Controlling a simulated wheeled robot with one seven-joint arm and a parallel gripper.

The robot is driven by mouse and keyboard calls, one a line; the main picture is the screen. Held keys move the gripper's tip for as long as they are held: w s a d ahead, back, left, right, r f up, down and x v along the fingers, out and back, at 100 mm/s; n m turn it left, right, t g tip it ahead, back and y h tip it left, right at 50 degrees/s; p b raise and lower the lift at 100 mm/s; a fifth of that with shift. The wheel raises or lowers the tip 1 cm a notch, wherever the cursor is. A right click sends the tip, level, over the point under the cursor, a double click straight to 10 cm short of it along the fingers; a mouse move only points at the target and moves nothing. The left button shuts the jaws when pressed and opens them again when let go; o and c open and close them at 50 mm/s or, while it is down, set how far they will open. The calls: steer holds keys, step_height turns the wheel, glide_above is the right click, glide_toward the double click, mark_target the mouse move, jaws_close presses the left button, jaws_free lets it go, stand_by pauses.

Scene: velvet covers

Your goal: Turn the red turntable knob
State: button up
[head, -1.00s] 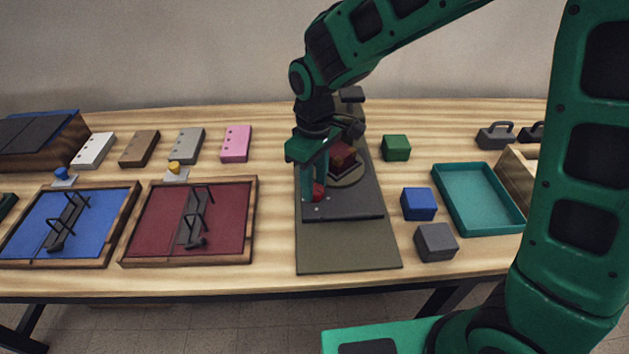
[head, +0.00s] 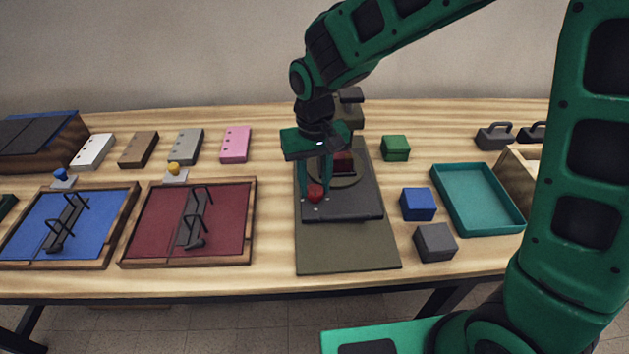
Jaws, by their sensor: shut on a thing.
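The red turntable knob (head: 315,193) stands near the front left of a dark plate (head: 350,208), which lies on an olive mat (head: 345,255). My gripper (head: 316,188) points down over the plate and is shut on the red knob, one finger on each side. Behind the knob is a round turntable (head: 352,179) with a dark red block (head: 343,161) on it. My gripper and wrist hide part of the turntable and the block.
A green block (head: 396,148), a blue block (head: 418,204) and a grey block (head: 435,242) stand right of the mat, near a teal tray (head: 478,228). Red (head: 160,225) and blue (head: 30,225) framed panels with dark wire handles lie left. Bare table separates mat and red panel.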

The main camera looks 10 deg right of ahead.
mark_target(315, 187)
steer(key=shift+w+r, duration=0.1)
steer(key=shift+w, duration=0.15)
steer(key=o, duration=1)
steer(key=shift+o, duration=0.2)
steer(key=shift+s, duration=0.1)
step_height(315, 187, up, 11)
steer(key=shift+f, duration=0.2)
